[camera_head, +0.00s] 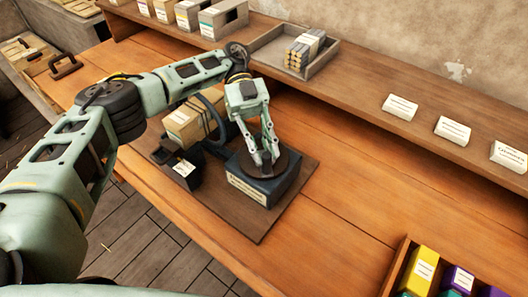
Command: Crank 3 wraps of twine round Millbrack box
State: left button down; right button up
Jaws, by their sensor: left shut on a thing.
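A tan box with a pale label (183,128) sits on a dark wooden board, with dark strands and a dark ring (214,101) about its right end. I cannot count the wraps. Right of it stands a blue-grey housing (283,186) with a label on its front and a dark round crank wheel (289,162) on top. My left gripper (265,162) points down over the wheel and is shut on its crank knob, which the fingers mostly hide. My right gripper is out of view.
A small dark box with a white label (180,168) stands at the board's left. A shelf behind holds cartons (222,18), a grey tray (322,62) of bundled rods and several white cards (400,107). A wooden crate (396,268) of coloured boxes is front right; the bench between is clear.

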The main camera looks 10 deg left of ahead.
pick_arm(q)
jog(key=shift+f, duration=0.1)
jog(key=c, duration=1.7)
grip_release()
jog(key=shift+c, duration=0.2)
notch_tip(320, 180, up, 10)
